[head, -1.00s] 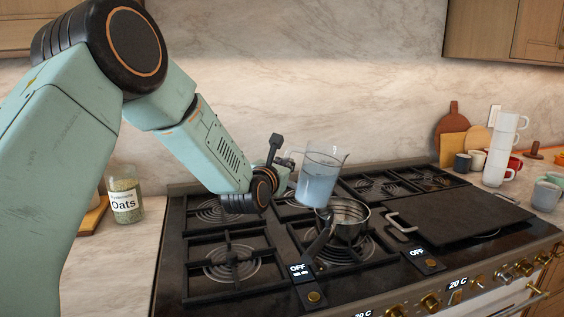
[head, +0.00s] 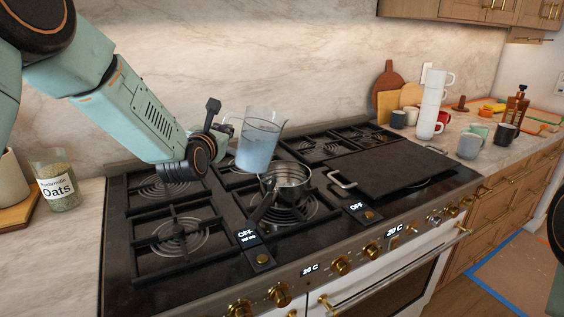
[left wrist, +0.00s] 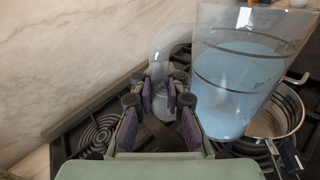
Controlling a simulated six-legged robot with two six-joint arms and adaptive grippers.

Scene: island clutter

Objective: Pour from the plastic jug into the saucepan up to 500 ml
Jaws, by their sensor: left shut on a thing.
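The clear plastic jug (head: 257,148) holds pale blue liquid and looks close to upright, above the stove just behind and left of the saucepan (head: 292,190). My left gripper (head: 227,128) is shut on the jug's handle. In the left wrist view, the fingers (left wrist: 164,101) are around the handle, and the jug (left wrist: 228,92) shows dark level marks. The saucepan (left wrist: 291,112) is partly hidden behind the jug there. It is a metal pan on a front burner, its dark handle pointing toward the front. No stream of liquid shows. My right gripper is not in view.
A dark griddle plate (head: 392,172) with a metal handle covers the stove right of the saucepan. An oats jar (head: 57,188) stands on the left counter. Stacked white cups (head: 432,105) and several mugs stand on the right counter. The front-left burner (head: 180,236) is clear.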

